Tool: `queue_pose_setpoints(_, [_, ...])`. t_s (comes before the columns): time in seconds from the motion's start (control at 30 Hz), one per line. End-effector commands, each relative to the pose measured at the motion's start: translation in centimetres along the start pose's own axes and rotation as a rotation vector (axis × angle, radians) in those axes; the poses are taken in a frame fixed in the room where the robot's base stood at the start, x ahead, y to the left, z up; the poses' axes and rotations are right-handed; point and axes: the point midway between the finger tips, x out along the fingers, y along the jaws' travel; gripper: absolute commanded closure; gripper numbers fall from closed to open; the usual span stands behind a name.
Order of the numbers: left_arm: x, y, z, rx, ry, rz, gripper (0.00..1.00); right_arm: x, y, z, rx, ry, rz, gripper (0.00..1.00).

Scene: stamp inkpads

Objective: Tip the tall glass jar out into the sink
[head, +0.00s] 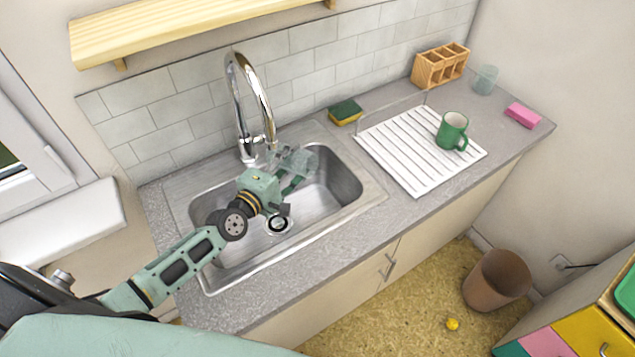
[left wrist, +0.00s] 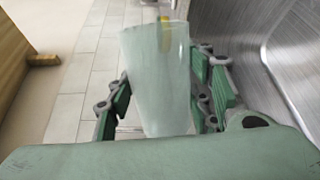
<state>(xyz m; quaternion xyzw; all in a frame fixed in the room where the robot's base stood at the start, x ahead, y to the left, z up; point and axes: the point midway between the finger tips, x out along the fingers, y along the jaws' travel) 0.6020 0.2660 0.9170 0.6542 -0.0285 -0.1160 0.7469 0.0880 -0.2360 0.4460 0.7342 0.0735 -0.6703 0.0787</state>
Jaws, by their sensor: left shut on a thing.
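A tall clear glass jar (head: 299,158) is held by my left gripper (head: 290,180) above the sink (head: 345,178). In the head view the jar lies tilted, close to sideways, near the back of the basin and in front of the tap. In the left wrist view the jar (left wrist: 158,80) stands between the two green fingers (left wrist: 160,105), which press on its sides. The drain (head: 278,224) shows below the gripper. My right gripper is not in view.
A chrome tap (head: 243,100) rises behind the basin, close to the jar. Right of the sink are a yellow-green sponge (head: 345,112), a white drying rack (head: 400,160) with a green mug (head: 451,130), a wooden holder (head: 440,66), a glass (head: 485,79) and a pink block (head: 522,115).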

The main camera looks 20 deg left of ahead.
Motion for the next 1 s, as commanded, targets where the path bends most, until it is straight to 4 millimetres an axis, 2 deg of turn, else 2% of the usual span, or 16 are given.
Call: queue_pose_setpoints(1.0, [0.1,-0.2,0.5,0.179,0.020,0.003,0.88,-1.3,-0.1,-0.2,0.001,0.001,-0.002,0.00])
